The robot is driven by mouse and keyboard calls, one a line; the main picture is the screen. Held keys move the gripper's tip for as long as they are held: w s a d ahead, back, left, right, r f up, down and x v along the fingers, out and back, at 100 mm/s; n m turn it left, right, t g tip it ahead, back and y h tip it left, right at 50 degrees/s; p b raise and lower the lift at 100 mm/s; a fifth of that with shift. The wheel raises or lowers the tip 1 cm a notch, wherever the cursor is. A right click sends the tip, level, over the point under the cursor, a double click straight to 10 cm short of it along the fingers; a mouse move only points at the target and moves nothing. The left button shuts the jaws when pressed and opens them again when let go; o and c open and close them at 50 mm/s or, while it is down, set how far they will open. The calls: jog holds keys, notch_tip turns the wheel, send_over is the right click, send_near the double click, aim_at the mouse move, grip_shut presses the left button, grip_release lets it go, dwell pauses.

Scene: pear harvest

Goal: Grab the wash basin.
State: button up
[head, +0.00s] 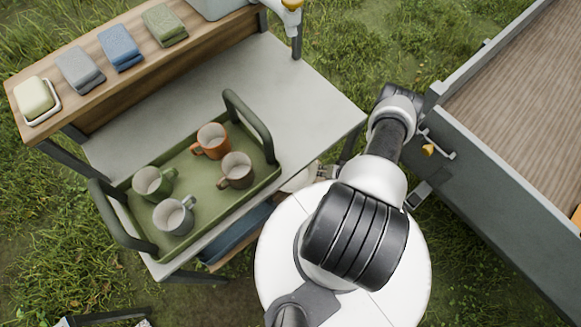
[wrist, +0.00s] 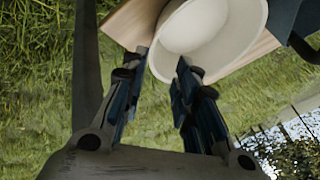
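The wash basin (wrist: 240,45) is a cream-white round bowl at the top of the wrist view, standing on a wooden shelf (wrist: 128,25). In the head view only a pale piece, probably the basin (head: 300,179), shows under the cart's edge; the cart top hides the rest. My gripper (wrist: 162,62) is open, its two fingers apart on either side of the basin's near rim. I cannot tell whether the fingers touch it. In the head view my gripper (head: 328,172) is small and partly hidden, low beside the cart.
The grey cart top (head: 305,95) holds a green tray (head: 190,205) with several mugs. Folded cloths and a soap dish (head: 38,115) lie on the raised wooden shelf. A blue container (head: 238,236) sits below. A wagon (head: 500,170) stands close on the right.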

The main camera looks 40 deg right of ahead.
aim_at(316, 170)
jog(key=shift+d+b+x, duration=0.15)
jog(key=shift+b+x, duration=0.7)
jog(key=shift+x, duration=1)
jog(key=shift+d+b+x, duration=0.15)
jog(key=shift+b+x, duration=0.65)
jog(key=shift+x, duration=1.05)
jog(key=shift+d+b+x, duration=0.15)
jog(key=shift+b+x, duration=0.7)
jog(key=shift+x, duration=0.95)
jog(key=shift+s, duration=0.15)
grip_shut()
